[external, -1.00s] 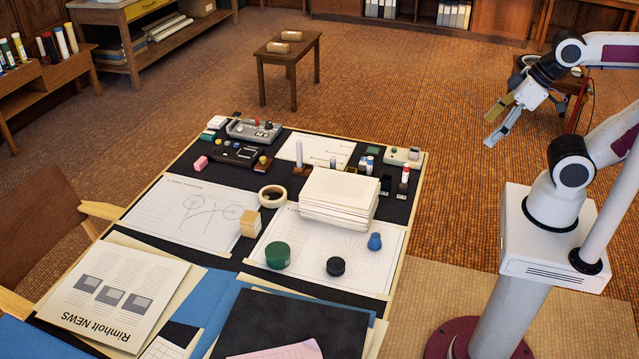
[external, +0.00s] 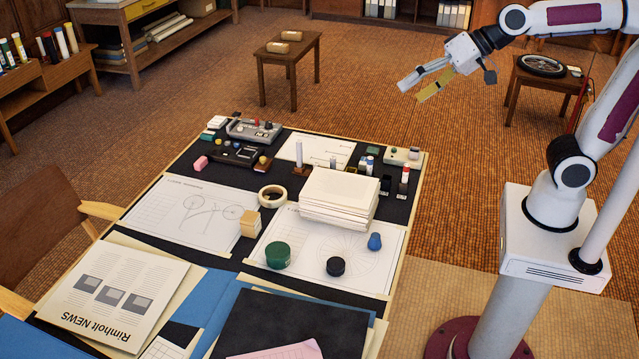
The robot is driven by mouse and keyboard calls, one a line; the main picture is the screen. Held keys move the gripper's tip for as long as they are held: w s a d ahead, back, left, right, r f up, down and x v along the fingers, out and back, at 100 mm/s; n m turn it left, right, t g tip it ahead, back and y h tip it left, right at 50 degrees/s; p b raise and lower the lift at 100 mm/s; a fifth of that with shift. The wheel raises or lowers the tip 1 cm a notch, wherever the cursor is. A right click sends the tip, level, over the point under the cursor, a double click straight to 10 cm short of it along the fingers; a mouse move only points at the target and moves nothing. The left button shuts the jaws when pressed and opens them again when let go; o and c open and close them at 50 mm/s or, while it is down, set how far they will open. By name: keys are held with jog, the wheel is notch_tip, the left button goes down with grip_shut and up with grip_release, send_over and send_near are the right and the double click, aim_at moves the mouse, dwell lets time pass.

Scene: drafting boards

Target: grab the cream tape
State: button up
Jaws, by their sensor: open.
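The cream tape (external: 272,189) is a pale ring-shaped roll lying flat on the dark drafting board (external: 262,172). It sits left of the paper stack and behind a small wooden block. My gripper (external: 409,91) is open and empty, in the air beyond the board's far right corner. It is well above and to the right of the tape, with its fingers pointing left and slightly down.
A tall white paper stack (external: 337,197) stands right of the tape. A wooden block (external: 246,222), green jar (external: 278,255), dark round pot (external: 335,266) and blue piece (external: 375,241) stand nearer. Small devices (external: 254,131) line the far edge.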

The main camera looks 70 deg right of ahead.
jog(key=w+a+r+m+t+h, duration=0.1)
jog(key=w+a+r+m+t, duration=0.15)
jog(key=w+m, duration=0.85)
jog(key=w+a+r+m+t, duration=0.2)
jog(key=w+m+t, duration=0.1)
jog(key=w, duration=1.7)
jog(key=w+f+m+h, duration=0.3)
jog(key=w+f+m, duration=0.2)
jog(key=w+m, duration=0.15)
jog(key=w+d+f+m+g+h, duration=0.1)
jog(key=w+f+m+h, duration=0.2)
jog(key=f+m, duration=0.35)
jog(key=w+d+f+m+h, duration=0.2)
jog(key=w+f+m, duration=0.15)
jog(key=f, duration=0.55)
jog(key=s+f+m+g+h, duration=0.1)
jog(key=s+f+m, duration=0.1)
jog(key=f, duration=0.4)
jog(key=s+d+f+m+g+h, duration=0.1)
jog(key=s+f+m+g, duration=0.1)
jog(key=f+m, duration=0.2)
jog(key=s+f+m+g+h, duration=0.1)
jog(key=f+m+g+h, duration=0.1)
jog(key=f, duration=0.7)
jog(key=shift+s+d+f+m, duration=0.2)
jog(key=shift+s+f+m, duration=0.2)
jog(key=shift+m, duration=0.35)
jog(key=shift+s+f, duration=0.15)
jog(key=shift+f, duration=0.15)
